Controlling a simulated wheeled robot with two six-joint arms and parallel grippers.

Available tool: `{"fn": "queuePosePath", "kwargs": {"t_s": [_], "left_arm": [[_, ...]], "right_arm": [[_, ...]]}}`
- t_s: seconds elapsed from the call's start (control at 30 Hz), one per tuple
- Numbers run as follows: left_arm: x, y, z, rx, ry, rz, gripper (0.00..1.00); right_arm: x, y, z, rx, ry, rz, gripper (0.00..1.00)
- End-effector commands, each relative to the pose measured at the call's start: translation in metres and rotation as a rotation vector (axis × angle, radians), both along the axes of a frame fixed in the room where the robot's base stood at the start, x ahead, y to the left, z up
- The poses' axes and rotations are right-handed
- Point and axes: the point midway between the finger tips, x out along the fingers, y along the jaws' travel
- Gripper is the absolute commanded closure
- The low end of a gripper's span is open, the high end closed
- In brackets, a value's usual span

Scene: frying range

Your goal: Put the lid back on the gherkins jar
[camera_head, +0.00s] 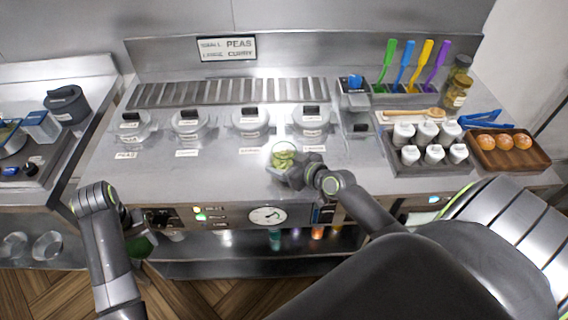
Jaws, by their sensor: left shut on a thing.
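The gherkins jar (283,157) stands open near the front middle of the counter, with green slices showing inside its round rim. My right gripper (288,175) is at the near side of the jar, against or around its lower part; its fingers are too dark and small to tell open from shut. My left gripper (134,228) is low at the left, in front of the counter's front edge. It is shut on a green thing (139,246) that looks like the lid, mostly hidden and hard to make out.
Several lidded pots (251,122) stand in a row behind the jar. The counter left of the open jar (220,180) is clear.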

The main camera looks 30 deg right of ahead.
Motion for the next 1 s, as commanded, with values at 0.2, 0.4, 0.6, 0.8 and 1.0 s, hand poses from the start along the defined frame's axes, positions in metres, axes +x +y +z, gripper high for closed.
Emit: {"fn": "queuePosePath", "kwargs": {"t_s": [0.2,0.4,0.6,0.8,1.0], "left_arm": [[0.0,0.0,-0.0003,0.0,0.0,0.0,0.61],[0.0,0.0,-0.0036,0.0,0.0,0.0,0.61],[0.0001,-0.0001,-0.0034,0.0,0.0,0.0,0.61],[0.0001,-0.0001,-0.0033,0.0,0.0,0.0,0.61],[0.0001,-0.0001,0.0017,0.0,0.0,0.0,0.61]], "right_arm": [[0.0011,0.0003,-0.0009,0.0,-0.006,0.001,0.77],[0.001,0.0002,-0.0038,0.0,-0.006,0.001,0.77],[0.0002,-0.0001,-0.0051,0.0,-0.002,0.0,0.11],[0.0002,-0.0001,-0.0051,0.0,-0.002,0.0,0.09],[0.0002,-0.0001,-0.0007,0.0,-0.002,0.0,0.09]]}}
